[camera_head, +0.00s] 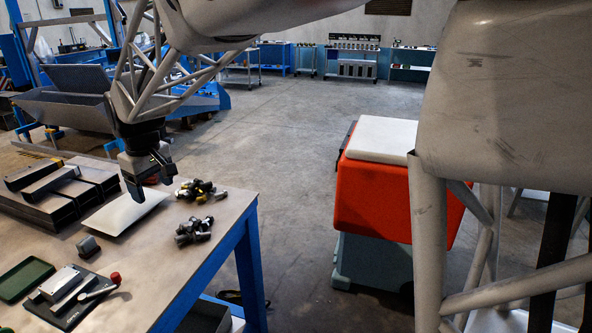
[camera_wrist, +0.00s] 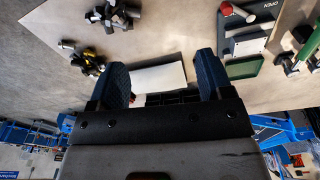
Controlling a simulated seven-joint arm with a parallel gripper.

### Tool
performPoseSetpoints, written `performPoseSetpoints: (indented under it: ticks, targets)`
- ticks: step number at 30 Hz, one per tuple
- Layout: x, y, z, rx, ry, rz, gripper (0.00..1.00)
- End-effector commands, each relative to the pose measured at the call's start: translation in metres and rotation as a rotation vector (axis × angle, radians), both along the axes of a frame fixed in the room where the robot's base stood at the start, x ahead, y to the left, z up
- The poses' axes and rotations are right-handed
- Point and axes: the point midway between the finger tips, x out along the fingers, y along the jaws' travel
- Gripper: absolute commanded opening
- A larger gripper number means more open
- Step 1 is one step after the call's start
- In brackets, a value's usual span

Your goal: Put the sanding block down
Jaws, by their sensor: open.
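A small grey block (camera_head: 88,245), which looks like the sanding block, rests on the table (camera_head: 150,262), apart from my gripper. My gripper (camera_head: 150,182) is above the far part of the table, over the white panel (camera_head: 122,212) and higher than the block. In the wrist view my gripper (camera_wrist: 164,82) has its two blue fingers wide apart with nothing held between them. The white panel (camera_wrist: 160,76) shows beyond the gap. I cannot make out the grey block in the wrist view; a finger may hide it.
Black and yellow clamps or fittings (camera_head: 196,190) lie right of the panel, dark cylindrical parts (camera_head: 194,232) nearer. Long dark metal boxes (camera_head: 60,192) stand at left. A green tray (camera_head: 26,279) and a red-knobbed fixture (camera_head: 70,297) are in front. An orange case (camera_head: 372,197) stands off the table.

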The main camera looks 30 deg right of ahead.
Motion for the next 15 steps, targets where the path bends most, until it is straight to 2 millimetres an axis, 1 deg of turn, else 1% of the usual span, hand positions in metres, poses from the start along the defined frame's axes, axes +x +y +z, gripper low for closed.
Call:
performPoseSetpoints:
  ticks: [1, 6, 11, 15]
  targets:
    - [-0.014, -0.013, 0.007, 0.004, -0.01, -0.027, 0.73]
    - [-0.056, -0.049, 0.013, 0.012, -0.026, -0.112, 0.73]
    - [-0.097, -0.08, 0.016, 0.021, -0.041, -0.193, 0.73]
    - [-0.135, -0.104, 0.014, 0.028, -0.054, -0.263, 0.73]
